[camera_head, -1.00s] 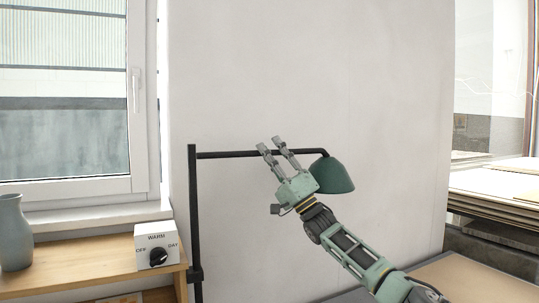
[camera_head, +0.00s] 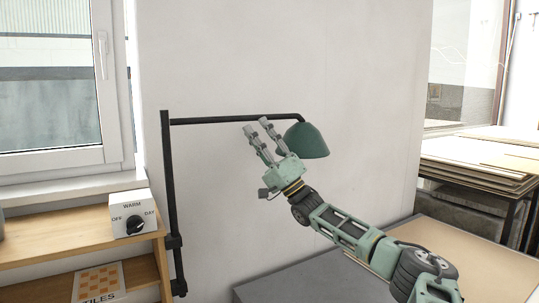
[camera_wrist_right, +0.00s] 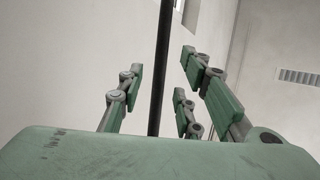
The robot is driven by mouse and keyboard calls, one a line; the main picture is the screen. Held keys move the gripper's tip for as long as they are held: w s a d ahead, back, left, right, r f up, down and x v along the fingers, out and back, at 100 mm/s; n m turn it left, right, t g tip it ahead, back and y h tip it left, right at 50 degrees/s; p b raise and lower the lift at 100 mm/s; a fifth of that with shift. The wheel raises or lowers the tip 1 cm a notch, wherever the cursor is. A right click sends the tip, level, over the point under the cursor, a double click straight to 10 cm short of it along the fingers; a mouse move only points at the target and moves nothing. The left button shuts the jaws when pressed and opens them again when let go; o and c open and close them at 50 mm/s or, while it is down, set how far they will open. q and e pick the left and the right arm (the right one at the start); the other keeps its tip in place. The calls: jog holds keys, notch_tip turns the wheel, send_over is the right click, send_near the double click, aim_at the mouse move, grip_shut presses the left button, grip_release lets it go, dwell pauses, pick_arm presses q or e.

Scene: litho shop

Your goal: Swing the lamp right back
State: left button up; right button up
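The lamp has a dark green shade (camera_head: 307,141) hanging from the right end of a thin black arm (camera_head: 215,120). The arm runs level from an upright black post (camera_head: 169,190) in front of the pale wall. My right gripper (camera_head: 257,125) is open, its fingers pointing up and left, with the tips at the black arm just left of the shade. In the right wrist view, a dark bar (camera_wrist_right: 162,65) runs between the spread fingers, touching neither side visibly. Whether it lies within their reach or beyond them is unclear. My left gripper is not in view.
A wooden shelf (camera_head: 70,235) at left holds a white switch box (camera_head: 134,214) with a black knob, and a tiles box (camera_head: 98,283) below. A tabletop (camera_head: 465,262) spreads below my right arm. Stacked boards (camera_head: 480,160) lie at right. The wall around the shade is clear.

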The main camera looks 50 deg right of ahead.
jog(key=v, duration=0.6)
jog(key=shift+s+f, duration=0.1)
dwell(0.7)
jog(key=shift+f, duration=0.1)
